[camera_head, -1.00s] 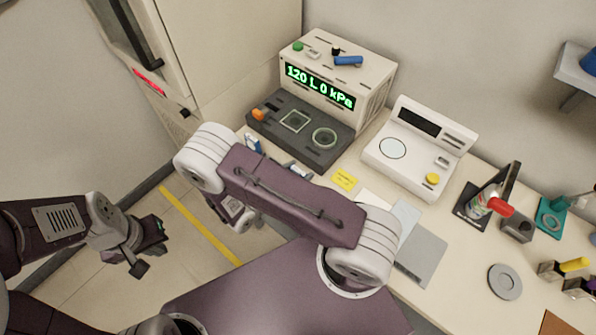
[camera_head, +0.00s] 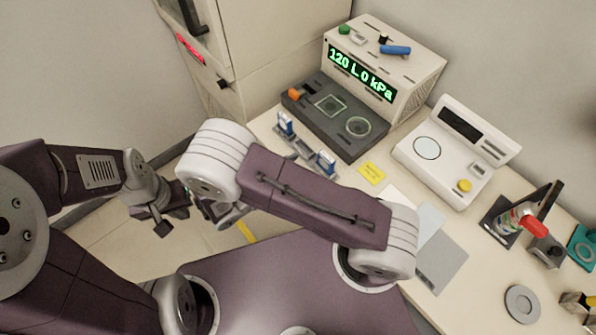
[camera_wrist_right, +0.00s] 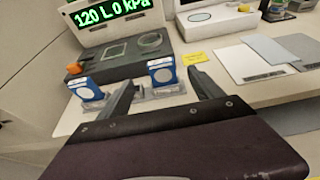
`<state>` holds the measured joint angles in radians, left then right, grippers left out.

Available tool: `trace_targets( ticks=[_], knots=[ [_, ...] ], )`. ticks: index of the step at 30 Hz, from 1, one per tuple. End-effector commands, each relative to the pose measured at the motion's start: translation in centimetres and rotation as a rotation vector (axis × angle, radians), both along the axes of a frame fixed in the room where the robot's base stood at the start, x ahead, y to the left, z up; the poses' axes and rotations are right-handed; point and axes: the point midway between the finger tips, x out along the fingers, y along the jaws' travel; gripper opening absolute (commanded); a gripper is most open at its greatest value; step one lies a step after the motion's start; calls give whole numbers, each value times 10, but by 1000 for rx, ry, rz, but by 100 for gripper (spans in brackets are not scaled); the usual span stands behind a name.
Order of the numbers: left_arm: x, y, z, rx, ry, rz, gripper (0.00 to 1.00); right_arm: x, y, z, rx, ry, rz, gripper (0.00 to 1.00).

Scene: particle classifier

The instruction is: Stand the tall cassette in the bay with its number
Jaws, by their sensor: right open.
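Two blue-and-white cassettes stand apart at the desk's front-left edge in a low grey holder (camera_head: 300,148). One is the left cassette (camera_head: 285,124), the other the right cassette (camera_head: 326,162). In the right wrist view the left cassette (camera_wrist_right: 86,90) and right cassette (camera_wrist_right: 161,70) show round white faces. I cannot tell which is taller or read any number. My right gripper (camera_wrist_right: 161,78) is open and empty, with the right cassette beyond its fingers; my arm mostly hides it in the head view. My left gripper (camera_head: 172,210) hangs at the left, away from the desk.
A machine with a green display (camera_head: 362,73) and dark base (camera_head: 335,115) stands behind the cassettes. A white instrument (camera_head: 457,150), a yellow note (camera_head: 371,173) and grey sheets (camera_head: 442,262) lie to the right. A tall cabinet (camera_head: 290,45) stands at the back left.

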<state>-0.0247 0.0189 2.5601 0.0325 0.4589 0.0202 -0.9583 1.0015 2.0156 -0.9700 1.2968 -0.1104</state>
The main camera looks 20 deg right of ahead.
Motion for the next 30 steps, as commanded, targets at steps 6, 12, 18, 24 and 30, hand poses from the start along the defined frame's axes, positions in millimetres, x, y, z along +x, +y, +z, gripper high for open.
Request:
trace_targets(
  ticks=[6,12,18,24,30],
  knots=[
    [0,0,-2,0,0,0,0,-6,13,5,1,1,-1,76],
    [0,0,-1,0,0,0,0,-26,-18,8,180,-14,-258,76],
    [0,0,-1,0,0,0,0,-77,-38,14,788,-282,-1059,76],
    [0,0,-2,0,0,0,0,-56,-39,40,1204,-736,-1566,76],
    [0,0,-2,0,0,0,0,-47,-44,48,1288,-868,-1661,76]
  ],
)
